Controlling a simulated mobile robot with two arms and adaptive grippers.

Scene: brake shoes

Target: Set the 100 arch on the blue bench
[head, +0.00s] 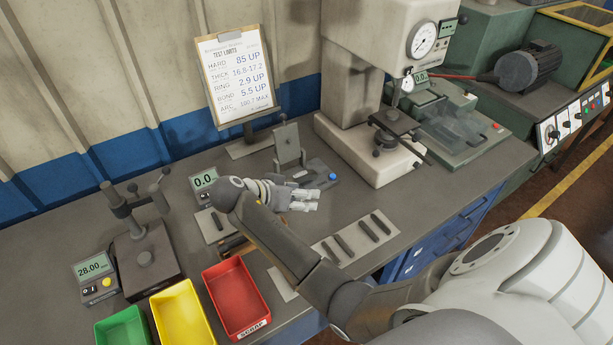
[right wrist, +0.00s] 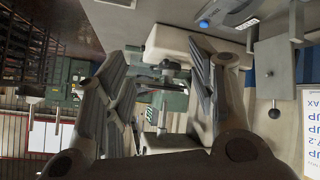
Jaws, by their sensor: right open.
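My right gripper (head: 314,200) is above the grey-topped bench (head: 405,205), which has blue drawers (head: 440,243) in front. Its fingers point right in the head view. In the right wrist view my gripper (right wrist: 163,75) has its fingers spread, with nothing held between them. I cannot pick out the 100 arch for certain. Several dark strips (head: 343,245) lie on a pale mat (head: 323,252) on the bench. A brown piece (head: 232,243) is partly hidden by my right forearm. My left gripper does not show.
Green, yellow and red bins (head: 237,300) stand at the front left. A press (head: 350,125) with a dial is at the back, beside a green machine (head: 470,135). A clipboard (head: 238,75), a small upright fixture (head: 289,145) and a hand-levered fixture (head: 145,257) also stand on the bench.

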